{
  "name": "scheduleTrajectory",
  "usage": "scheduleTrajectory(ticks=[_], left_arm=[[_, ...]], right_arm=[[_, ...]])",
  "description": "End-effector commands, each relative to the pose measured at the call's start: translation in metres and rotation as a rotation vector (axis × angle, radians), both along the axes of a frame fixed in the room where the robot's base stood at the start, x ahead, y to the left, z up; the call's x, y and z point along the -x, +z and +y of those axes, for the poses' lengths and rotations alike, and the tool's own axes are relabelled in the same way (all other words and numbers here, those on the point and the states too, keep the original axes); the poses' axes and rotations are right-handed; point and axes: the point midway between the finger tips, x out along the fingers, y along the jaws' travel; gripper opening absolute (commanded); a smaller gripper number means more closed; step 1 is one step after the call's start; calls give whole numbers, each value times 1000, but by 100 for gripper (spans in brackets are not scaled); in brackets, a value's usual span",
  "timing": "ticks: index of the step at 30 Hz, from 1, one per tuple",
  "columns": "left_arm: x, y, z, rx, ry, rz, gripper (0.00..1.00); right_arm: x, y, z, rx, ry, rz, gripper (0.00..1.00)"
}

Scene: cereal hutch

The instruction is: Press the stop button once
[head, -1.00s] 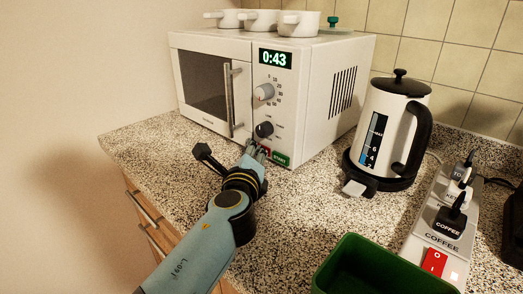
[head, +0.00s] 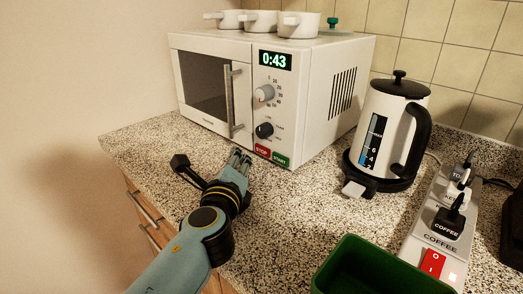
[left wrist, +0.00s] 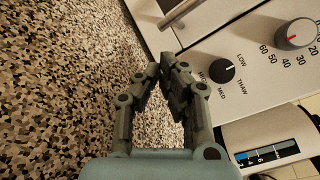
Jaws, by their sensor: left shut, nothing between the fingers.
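The white microwave (head: 215,125) stands at the back of the counter, its display reading 0:43. Its red stop button (head: 262,151) is low on the front panel, left of the green start button (head: 281,159). My left gripper (head: 240,157) is shut and empty, just in front of and to the left of the stop button, with a small gap to the panel. In the left wrist view the shut fingers (left wrist: 168,72) point toward the panel, below the black power knob (left wrist: 222,71); the stop button is hidden or out of frame there. My right gripper is not in view.
A white kettle (head: 393,125) stands right of the microwave. A power strip (head: 418,245) with labelled plugs and a green bin (head: 350,245) are at the lower right. White mugs (head: 262,22) sit on top of the microwave. The speckled counter (head: 160,145) at left is clear.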

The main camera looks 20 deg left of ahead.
Motion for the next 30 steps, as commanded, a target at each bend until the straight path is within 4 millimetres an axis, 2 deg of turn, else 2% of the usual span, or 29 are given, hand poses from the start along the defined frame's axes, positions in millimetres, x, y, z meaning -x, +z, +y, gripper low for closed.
scheduleTrajectory(ticks=[4,9,30], left_arm=[[14,-1,5,-1,1,1,0],[20,0,7,0,0,0,0],[20,0,7,0,0,0,0]], right_arm=[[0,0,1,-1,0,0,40],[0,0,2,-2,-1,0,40],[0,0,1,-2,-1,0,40]])
